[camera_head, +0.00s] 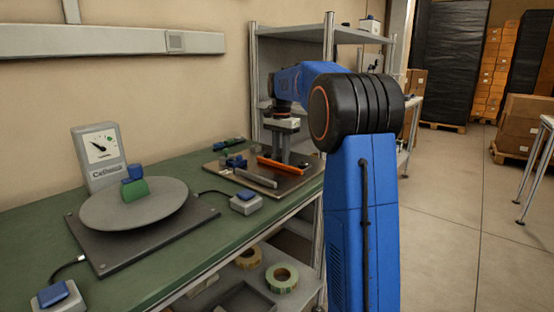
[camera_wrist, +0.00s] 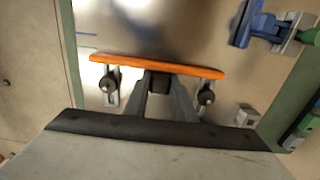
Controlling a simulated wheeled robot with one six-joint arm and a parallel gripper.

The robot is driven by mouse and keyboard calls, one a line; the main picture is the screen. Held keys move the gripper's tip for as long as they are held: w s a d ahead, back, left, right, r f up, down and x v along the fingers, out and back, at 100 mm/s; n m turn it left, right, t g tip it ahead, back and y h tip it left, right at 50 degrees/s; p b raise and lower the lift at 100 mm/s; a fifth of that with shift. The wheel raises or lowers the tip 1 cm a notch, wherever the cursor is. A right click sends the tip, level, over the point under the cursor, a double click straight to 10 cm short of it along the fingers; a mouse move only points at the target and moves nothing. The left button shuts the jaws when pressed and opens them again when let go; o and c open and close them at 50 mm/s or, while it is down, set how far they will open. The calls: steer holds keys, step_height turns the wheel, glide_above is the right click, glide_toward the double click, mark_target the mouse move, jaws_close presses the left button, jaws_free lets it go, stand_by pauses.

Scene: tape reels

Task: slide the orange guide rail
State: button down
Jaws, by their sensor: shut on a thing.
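The orange guide rail (camera_head: 278,165) lies on the metal plate (camera_head: 222,165) at the far end of the green bench. In the wrist view the rail (camera_wrist: 120,62) runs across the picture, sloping slightly down to the right. A slotted bracket with a dark knob shows near each end, at left (camera_wrist: 108,84) and right (camera_wrist: 206,97). My gripper (camera_wrist: 159,84) points down at the middle of the rail and is shut on a dark part there.
A grey bar (camera_head: 256,178) lies near the orange rail. A blue clamp-like device (camera_wrist: 262,27) stands by the plate's edge. A round turntable (camera_head: 135,207) with a green and blue block, a dial gauge (camera_head: 98,152) and a blue-topped switch box (camera_head: 245,202) share the bench. Shelving stands behind.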

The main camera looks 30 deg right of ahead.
steer(key=shift+w+d, duration=0.1)
steer(key=shift+d, duration=0.05)
steer(key=c, duration=1.5)
jaws_free()
steer(key=shift+d, duration=0.1)
steer(key=shift+r, duration=8.7)
